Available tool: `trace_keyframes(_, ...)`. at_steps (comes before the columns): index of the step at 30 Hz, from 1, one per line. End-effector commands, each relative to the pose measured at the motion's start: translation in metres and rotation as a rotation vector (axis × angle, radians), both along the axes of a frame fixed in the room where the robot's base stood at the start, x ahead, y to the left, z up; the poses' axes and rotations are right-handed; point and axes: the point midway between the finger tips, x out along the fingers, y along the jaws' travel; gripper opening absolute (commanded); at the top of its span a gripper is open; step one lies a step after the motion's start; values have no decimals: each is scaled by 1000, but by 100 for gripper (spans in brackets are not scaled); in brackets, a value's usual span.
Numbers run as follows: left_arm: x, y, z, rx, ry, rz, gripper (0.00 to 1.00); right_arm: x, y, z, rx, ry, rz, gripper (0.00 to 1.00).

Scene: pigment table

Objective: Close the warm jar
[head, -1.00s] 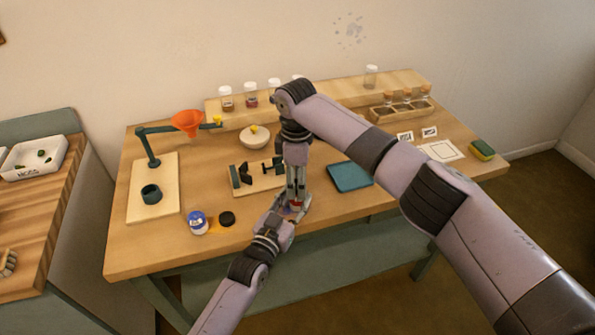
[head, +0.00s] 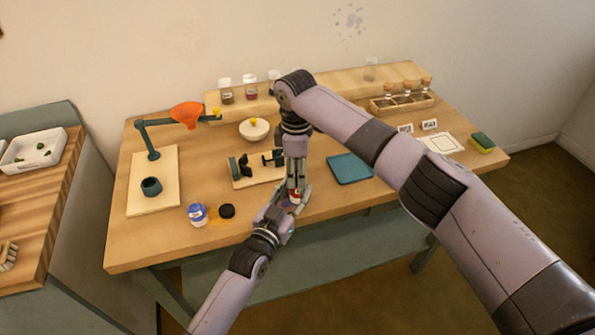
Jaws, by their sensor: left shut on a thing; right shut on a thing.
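A small jar with a red and white side (head: 295,197) is at the front middle of the table, mostly hidden between my two grippers; I take it as the warm jar. My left gripper (head: 289,206) comes in from the front left and is shut around the jar. My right gripper (head: 296,190) points straight down over the jar and is shut on what seems to be its lid, which the fingers hide. I cannot tell whether the lid is seated. A black lid (head: 227,211) lies flat on the table to the left.
A blue-labelled jar (head: 197,214) stands beside the black lid, with an orange patch near them. A wooden stand with dark blocks (head: 256,183) is close behind my grippers.

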Motion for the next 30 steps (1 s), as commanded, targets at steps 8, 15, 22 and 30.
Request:
trace_keyframes(8, 0, 0, -3, 2, 6, 0, 0, -1, 1, -1, 1, 1, -182, 0)
trace_keyframes(15, 0, 0, -3, 2, 6, 0, 0, -1, 1, -1, -1, -1, -284, 0)
trace_keyframes(22, 0, 0, -3, 2, 6, 0, 0, -1, 1, -1, -1, -1, -282, 37)
trace_keyframes(30, 0, 0, -3, 2, 6, 0, 0, -1, 0, -1, -1, -3, -282, 53)
